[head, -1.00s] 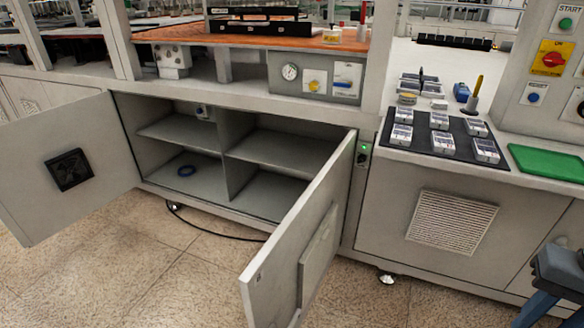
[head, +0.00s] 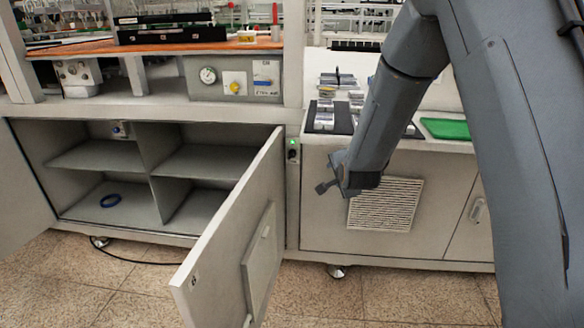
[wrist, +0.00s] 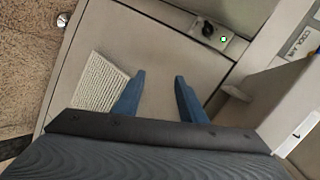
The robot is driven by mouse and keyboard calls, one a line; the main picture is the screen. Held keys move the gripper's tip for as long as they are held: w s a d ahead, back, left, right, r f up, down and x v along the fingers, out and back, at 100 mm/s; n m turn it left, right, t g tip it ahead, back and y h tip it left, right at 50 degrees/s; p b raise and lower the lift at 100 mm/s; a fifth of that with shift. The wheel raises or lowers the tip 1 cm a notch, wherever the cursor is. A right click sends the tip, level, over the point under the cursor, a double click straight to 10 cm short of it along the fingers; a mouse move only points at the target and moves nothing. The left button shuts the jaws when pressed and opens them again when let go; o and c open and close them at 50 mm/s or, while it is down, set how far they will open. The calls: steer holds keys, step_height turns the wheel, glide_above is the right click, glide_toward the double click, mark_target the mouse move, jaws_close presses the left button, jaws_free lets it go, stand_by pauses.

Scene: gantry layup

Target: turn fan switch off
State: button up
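No label on this plate is readable. My gripper (head: 332,187) is in front of the right cabinet, to the right of the switch and lower in the picture. In the wrist view, its two blue fingers (wrist: 158,76) are apart with nothing between them. It does not touch the switch.
The open cabinet door (head: 235,225) juts out left of the switch. A louvred vent (head: 385,204) is behind my forearm. Partly readable lettering (wrist: 301,42) shows at the wrist view's right. A cable lies on the floor below the open cabinet.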

steer(key=w+a+f+m+t+y+b, duration=0.25)
steer(key=w+a+f+m+t, duration=0.2)
steer(key=w+a, duration=0.3)
steer(key=m+t+b, duration=0.2)
steer(key=m+t, duration=0.3)
steer(key=m, duration=0.1)
glide_toward(292, 157)
steer(key=w, duration=0.1)
steer(key=shift+y, duration=0.45)
steer(key=x, duration=0.7)
steer(key=shift+w+r, duration=0.2)
steer(key=shift+w, duration=0.15)
steer(key=shift+c, duration=0.5)
steer(key=c, duration=0.7)
